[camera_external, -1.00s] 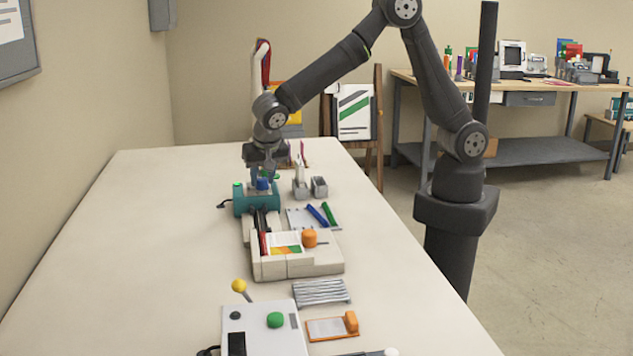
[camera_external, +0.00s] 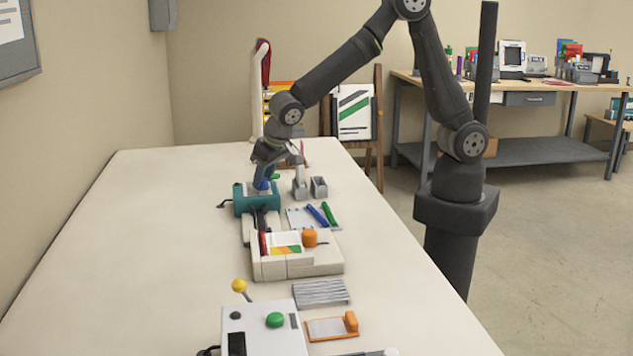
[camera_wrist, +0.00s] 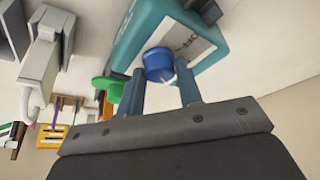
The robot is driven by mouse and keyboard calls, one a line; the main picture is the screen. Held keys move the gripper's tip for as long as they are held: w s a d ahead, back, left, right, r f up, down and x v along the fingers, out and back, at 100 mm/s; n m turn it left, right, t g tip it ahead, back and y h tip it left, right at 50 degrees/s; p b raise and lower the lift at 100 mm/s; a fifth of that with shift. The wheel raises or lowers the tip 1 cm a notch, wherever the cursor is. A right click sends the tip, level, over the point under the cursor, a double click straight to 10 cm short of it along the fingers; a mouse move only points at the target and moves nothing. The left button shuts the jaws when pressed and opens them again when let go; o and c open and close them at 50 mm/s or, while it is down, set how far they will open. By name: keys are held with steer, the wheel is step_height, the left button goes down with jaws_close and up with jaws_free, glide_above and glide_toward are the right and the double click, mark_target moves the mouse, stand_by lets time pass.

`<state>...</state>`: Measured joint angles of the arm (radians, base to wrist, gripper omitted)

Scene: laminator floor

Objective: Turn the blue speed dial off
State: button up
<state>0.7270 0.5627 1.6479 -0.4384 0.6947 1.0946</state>
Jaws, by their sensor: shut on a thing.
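The blue speed dial (camera_wrist: 159,65) sits on the white label plate of a teal machine (camera_wrist: 132,30), which also shows in the external view (camera_external: 243,205). My gripper (camera_wrist: 161,84) has its two fingers on either side of the dial and is shut on it. In the external view my gripper (camera_external: 263,178) leans over the teal machine and hides most of the dial. A white mark shows on the dial's edge. Lettering that looks like "OFF" is on the label beside the dial. A green knob (camera_wrist: 108,86) stands at the machine's near side in the wrist view.
Small grey holders (camera_external: 318,187) stand just right of the teal machine. A cream machine with an orange knob (camera_external: 310,237) and a white box with a green button (camera_external: 275,320) stand nearer the camera. The left of the table (camera_external: 130,250) is clear.

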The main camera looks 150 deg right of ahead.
steer(key=n+t, duration=0.1)
steer(key=n, duration=0.3)
steer(key=shift+s+t+y, duration=0.15)
steer(key=shift+t+y, duration=0.15)
steer(key=shift+t, duration=0.1)
steer(key=n+t+y, duration=0.1)
steer(key=n, duration=0.3)
steer(key=shift+s+d+n, duration=0.1)
steer(key=shift+n, duration=0.2)
steer(key=n, duration=0.2)
steer(key=n+t+y, duration=0.1)
steer(key=n, duration=0.1)
steer(key=shift+d+n+y, duration=0.1)
steer(key=shift+n+y, duration=0.2)
steer(key=shift+n, duration=0.1)
steer(key=shift+n+y, duration=0.7)
steer(key=shift+n, duration=1.2)
steer(key=o, duration=0.9)
steer(key=shift+d, duration=0.1)
steer(key=shift+o, duration=0.3)
